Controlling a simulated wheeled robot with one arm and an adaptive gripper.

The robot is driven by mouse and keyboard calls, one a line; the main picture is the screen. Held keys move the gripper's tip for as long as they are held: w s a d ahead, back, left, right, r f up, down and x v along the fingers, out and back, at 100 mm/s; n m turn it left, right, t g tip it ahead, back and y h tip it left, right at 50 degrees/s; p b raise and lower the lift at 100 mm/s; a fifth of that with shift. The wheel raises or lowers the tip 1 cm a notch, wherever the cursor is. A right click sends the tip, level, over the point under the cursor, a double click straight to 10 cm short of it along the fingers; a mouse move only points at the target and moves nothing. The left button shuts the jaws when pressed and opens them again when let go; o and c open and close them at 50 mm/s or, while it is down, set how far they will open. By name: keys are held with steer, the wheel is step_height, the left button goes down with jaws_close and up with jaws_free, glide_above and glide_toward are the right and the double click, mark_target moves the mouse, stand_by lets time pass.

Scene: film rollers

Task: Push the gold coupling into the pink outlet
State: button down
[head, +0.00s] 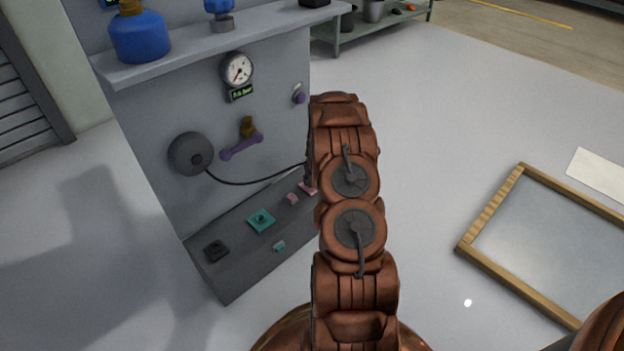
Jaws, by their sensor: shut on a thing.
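My arm rises through the middle of the head view, and its end is hidden behind its own copper-brown links, so my gripper does not show. The gold coupling cannot be made out; a black hose (245,182) runs from the grey round reel (191,154) on the panel to behind my arm, and its far end is hidden. The pink outlet (309,188) shows only as a sliver at my arm's left edge, on the sloped dark ledge. A small pink tag (292,199) lies just left of it.
The ledge (232,275) also bears a teal outlet (261,220), a teal tag (279,246) and a black outlet (216,251). Above are a purple-handled brass valve (241,147), a gauge (237,69) and a shelf with a blue bottle (139,37). A wood-framed panel (490,203) lies right.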

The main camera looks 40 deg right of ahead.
steer(key=shift+w+d+f, duration=0.1)
steer(key=shift+w+f, duration=0.05)
steer(key=shift+f, duration=0.15)
steer(key=c, duration=1.1)
jaws_free()
steer(key=o, duration=0.4)
steer(key=shift+w+d+r, duration=0.1)
steer(key=shift+d, duration=0.05)
steer(key=shift+c, duration=0.2)
steer(key=v, duration=1.2)
